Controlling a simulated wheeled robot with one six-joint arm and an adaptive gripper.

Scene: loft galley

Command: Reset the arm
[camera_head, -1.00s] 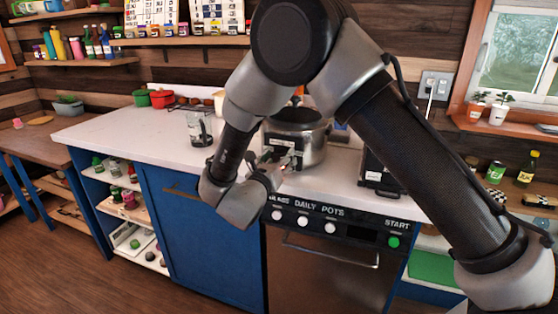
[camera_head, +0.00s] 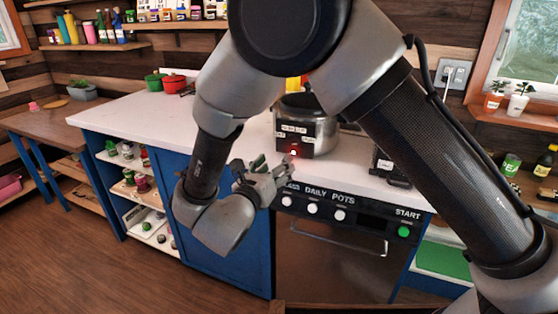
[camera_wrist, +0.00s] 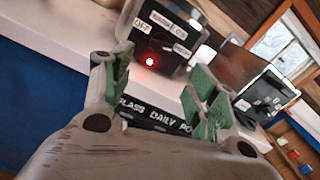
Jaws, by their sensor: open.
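My gripper (camera_head: 266,172) is in front of the counter's front edge, just above the oven's control panel. In the wrist view my gripper (camera_wrist: 160,88) has its two green-padded fingers spread apart with nothing between them. A metal pot-like appliance (camera_head: 318,128) stands on the counter behind it. The appliance's dark front panel (camera_wrist: 165,32) has labels, one reading OFF, and a glowing red light. The gripper is apart from it. The arm's upper part hides some of the counter and the back wall.
The white counter (camera_head: 130,112) runs left, with green (camera_head: 154,82) and red (camera_head: 174,82) pots at its back. The oven front (camera_head: 330,262) lies below the gripper. A dark appliance (camera_head: 390,165) stands right of the metal one. Open floor (camera_head: 110,265) is at lower left.

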